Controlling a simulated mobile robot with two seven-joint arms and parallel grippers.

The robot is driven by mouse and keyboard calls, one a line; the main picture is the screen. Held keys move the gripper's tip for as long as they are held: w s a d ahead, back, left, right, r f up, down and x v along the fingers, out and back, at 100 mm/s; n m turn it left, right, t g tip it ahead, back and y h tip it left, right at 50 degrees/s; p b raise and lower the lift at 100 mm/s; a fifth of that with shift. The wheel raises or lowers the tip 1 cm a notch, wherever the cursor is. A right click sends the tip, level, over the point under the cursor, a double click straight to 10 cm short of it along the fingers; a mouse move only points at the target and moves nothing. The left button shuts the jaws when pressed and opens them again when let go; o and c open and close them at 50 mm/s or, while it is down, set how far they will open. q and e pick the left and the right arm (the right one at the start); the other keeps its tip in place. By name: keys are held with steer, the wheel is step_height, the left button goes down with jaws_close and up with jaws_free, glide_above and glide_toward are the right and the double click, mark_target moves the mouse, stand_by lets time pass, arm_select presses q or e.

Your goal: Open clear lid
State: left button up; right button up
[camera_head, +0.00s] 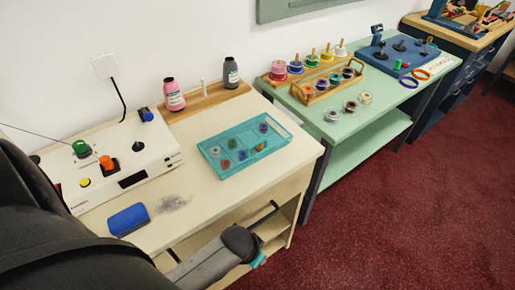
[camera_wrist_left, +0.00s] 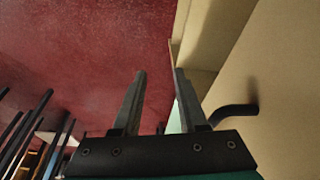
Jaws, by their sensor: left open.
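A teal, see-through case (camera_head: 245,145) lies flat on the cream counter in the head view. Several small coloured pieces show in its compartments. I cannot pick out a separate clear lid, so I cannot tell whether one is closed over it. My left gripper is in front of the counter's front side, below the top and apart from the case. In the left wrist view its two fingers (camera_wrist_left: 159,72) are spread with nothing between them. The case is not recognisable in the wrist view. My right gripper is not in view.
A black bar (camera_head: 265,215) sticks out at the cream counter's front (camera_wrist_left: 235,112), close to my left gripper. A green table (camera_head: 345,125) stands to the right. Red floor is clear.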

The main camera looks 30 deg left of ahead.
arm_select(q)
steer(key=w+d+r+m+p, duration=0.1)
steer(key=w+d+r+p, duration=0.15)
steer(key=w+r, duration=1.05)
step_height(320, 180, up, 26)
steer(key=m+g+y+p, duration=0.1)
steer(key=g+y+p, duration=0.15)
steer(key=p, duration=0.25)
glide_above(257, 142)
steer(key=s+d, duration=0.1)
steer(key=d, duration=0.2)
steer(key=a+f, duration=0.1)
steer(key=f, duration=0.3)
steer(key=f+b, duration=0.1)
steer(key=f, duration=0.4)
steer(key=a+f+b, duration=0.1)
steer(key=f, duration=0.4)
steer(key=shift+w+a+f, duration=0.2)
steer(key=shift+w+a, duration=0.1)
steer(key=shift+w, duration=0.1)
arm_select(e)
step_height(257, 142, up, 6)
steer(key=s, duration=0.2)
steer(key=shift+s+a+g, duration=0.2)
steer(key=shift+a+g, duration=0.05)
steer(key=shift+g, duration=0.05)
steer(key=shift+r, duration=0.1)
arm_select(q)
jaws_close()
